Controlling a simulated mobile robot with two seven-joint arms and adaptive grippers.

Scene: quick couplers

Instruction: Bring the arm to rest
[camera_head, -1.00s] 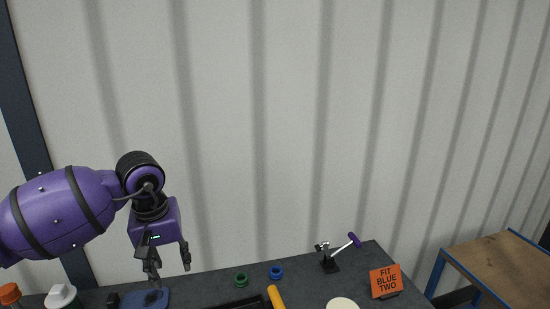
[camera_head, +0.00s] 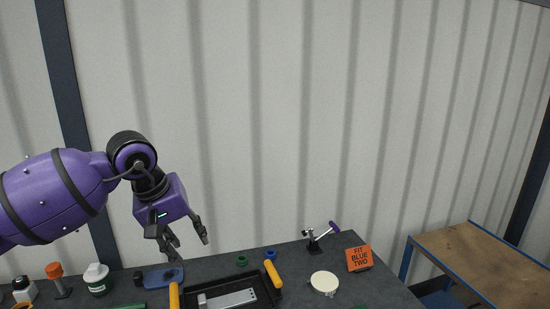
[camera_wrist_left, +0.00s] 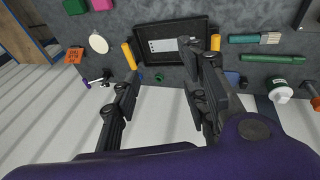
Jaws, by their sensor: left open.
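My left gripper (camera_head: 188,246) is open and empty, at the end of my purple arm in the head view. It hangs over the far left part of the dark table (camera_head: 388,284), above and beside a blue plate (camera_head: 172,278). In the left wrist view its two dark fingers (camera_wrist_left: 160,95) are spread apart with nothing between them. My right gripper is in neither view.
A black tray (camera_head: 202,290) with yellow handles holds a grey metal plate (camera_head: 240,298). A green ring (camera_head: 242,261), a blue ring (camera_head: 271,254), a toggle clamp (camera_head: 314,244), a cream disc (camera_head: 324,282) and an orange sign (camera_head: 359,258) stand near. A white bottle (camera_head: 97,280) is left.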

